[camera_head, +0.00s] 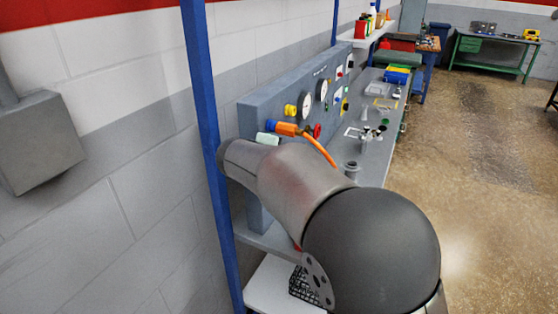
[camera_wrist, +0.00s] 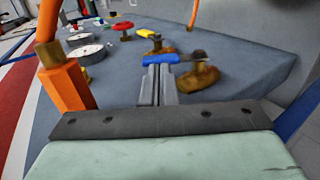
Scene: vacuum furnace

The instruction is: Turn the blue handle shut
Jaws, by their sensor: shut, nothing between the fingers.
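The blue handle (camera_wrist: 172,60) sits on a brass-coloured valve body on the grey panel in the wrist view. My gripper (camera_wrist: 158,73) is shut and empty, its fingertips right at the near edge of the blue handle. Whether they touch it I cannot tell. In the head view my arm covers most of the gripper, and only a pale green part of its hand shows beside the panel. A small blue patch (camera_head: 272,126) there may be the handle.
An orange fitting (camera_wrist: 66,85) with an orange hose stands close left of my fingers. Beyond are a yellow handle (camera_wrist: 147,33), a red knob (camera_wrist: 123,28) and a gauge (camera_wrist: 86,54). A blue post (camera_head: 203,100) stands left of the panel (camera_head: 262,110).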

